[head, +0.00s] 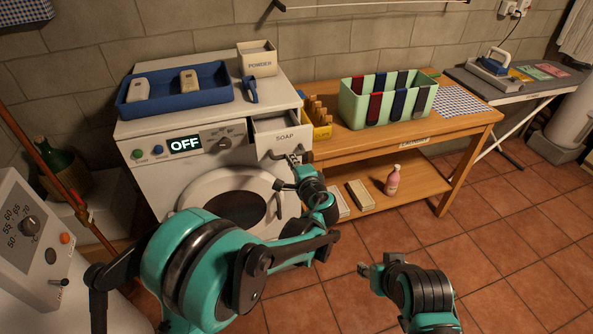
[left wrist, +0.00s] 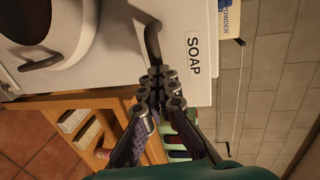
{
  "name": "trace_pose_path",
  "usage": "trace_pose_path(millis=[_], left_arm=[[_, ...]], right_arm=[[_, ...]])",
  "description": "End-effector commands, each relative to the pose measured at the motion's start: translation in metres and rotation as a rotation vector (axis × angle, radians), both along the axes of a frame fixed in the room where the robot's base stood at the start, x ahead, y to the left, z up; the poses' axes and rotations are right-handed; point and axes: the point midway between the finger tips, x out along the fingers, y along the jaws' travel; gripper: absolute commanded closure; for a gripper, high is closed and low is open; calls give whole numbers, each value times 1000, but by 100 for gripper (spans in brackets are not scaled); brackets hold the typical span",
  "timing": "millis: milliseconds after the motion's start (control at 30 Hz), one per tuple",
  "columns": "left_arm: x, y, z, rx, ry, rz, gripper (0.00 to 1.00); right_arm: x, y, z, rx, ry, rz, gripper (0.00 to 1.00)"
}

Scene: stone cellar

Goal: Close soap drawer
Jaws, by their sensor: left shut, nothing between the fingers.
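The white soap drawer (head: 287,139), labelled SOAP, sticks out from the upper right of the washing machine's front, its open top showing. In the left wrist view its front (left wrist: 197,75) fills the upper middle, with a dark bar handle (left wrist: 152,40) beside the label. My left gripper (head: 293,160) is at the drawer's lower front in the head view, shut with nothing between its fingers. Its tips (left wrist: 160,78) are close by the handle's end; I cannot tell if they touch. My right gripper (head: 365,268) is low at the front right, away from the drawer; its fingers are unclear.
The washing machine (head: 160,189) has a round door and a display reading OFF. A blue tray (head: 172,104) and a POWDER box (head: 258,64) stand on top. A wooden table (head: 365,143) with a green rack (head: 352,108) stands close to the drawer's right.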

Motion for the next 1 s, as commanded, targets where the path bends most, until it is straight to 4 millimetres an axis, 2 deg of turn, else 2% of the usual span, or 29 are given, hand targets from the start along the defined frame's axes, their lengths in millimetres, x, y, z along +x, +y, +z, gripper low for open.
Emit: trace_pose_path(millis=[33,200,400,600,1000], left_arm=[[14,6,0,1,0,4,100],[53,18,0,-1,0,2,100],[85,28,0,0,0,1,100],[99,32,0,0,0,0,100],[101,33,1,1,-2,-1,100]], right_arm=[[0,0,0,0,0,0,60],[0,0,0,0,0,0,60],[0,0,1,0,0,0,60],[0,0,2,0,0,0,60],[0,0,2,0,0,0,60]])
